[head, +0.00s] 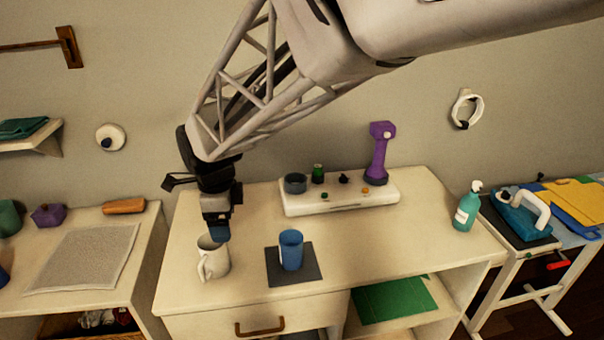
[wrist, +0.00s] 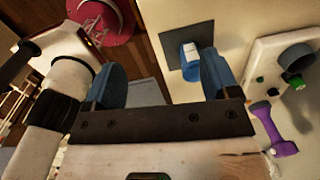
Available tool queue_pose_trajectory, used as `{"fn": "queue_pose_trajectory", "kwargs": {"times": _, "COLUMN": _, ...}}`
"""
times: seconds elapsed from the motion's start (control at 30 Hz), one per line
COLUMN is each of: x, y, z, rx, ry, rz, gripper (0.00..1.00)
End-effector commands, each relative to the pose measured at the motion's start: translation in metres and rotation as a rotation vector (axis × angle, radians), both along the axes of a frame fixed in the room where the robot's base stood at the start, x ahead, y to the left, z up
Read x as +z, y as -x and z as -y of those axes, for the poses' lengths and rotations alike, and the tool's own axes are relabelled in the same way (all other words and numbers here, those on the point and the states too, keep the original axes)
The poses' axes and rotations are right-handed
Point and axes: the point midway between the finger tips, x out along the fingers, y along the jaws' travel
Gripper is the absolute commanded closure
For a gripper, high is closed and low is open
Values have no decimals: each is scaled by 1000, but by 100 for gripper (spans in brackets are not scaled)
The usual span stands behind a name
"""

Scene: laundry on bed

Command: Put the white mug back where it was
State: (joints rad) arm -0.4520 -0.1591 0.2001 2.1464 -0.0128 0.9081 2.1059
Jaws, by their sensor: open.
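The white mug (head: 214,262) stands upright on the wooden cabinet top, left of the dark square mat, with its handle toward the front left. My gripper (head: 220,230) points down right at the mug's rim in the head view. One blue finger overlaps the rim; I cannot tell whether it touches. In the wrist view my gripper (wrist: 162,78) shows its two blue fingers wide apart, and I cannot make out the mug between them. A blue cup (head: 291,250) stands on the dark mat (head: 310,273); the cup also shows in the wrist view (wrist: 190,57).
Behind is a white tray (head: 335,205) with a dark cup, small items and a purple dumbbell-shaped object (head: 378,155). A teal pump bottle (head: 467,208) stands at the right. The cabinet top (head: 400,250) is clear between mat and bottle. A gap separates the left table.

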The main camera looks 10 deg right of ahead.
Motion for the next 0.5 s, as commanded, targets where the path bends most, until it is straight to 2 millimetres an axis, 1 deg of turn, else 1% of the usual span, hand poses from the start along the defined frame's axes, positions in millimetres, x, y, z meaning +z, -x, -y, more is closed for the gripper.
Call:
{"fn": "queue_pose_trajectory", "kwargs": {"times": 0.03, "x": 6, "y": 5, "z": 14, "rx": 48, "ry": 0, "rz": 9, "gripper": 19}}
{"fn": "queue_pose_trajectory", "kwargs": {"times": 0.1, "x": 12, "y": 12, "z": 32, "rx": 132, "ry": 1, "rz": 19, "gripper": 19}}
{"fn": "queue_pose_trajectory", "kwargs": {"times": 0.27, "x": 24, "y": 31, "z": 70, "rx": 325, "ry": 12, "rz": 43, "gripper": 19}}
{"fn": "queue_pose_trajectory", "kwargs": {"times": 0.5, "x": 39, "y": 65, "z": 122, "rx": 616, "ry": 39, "rz": 80, "gripper": 19}}
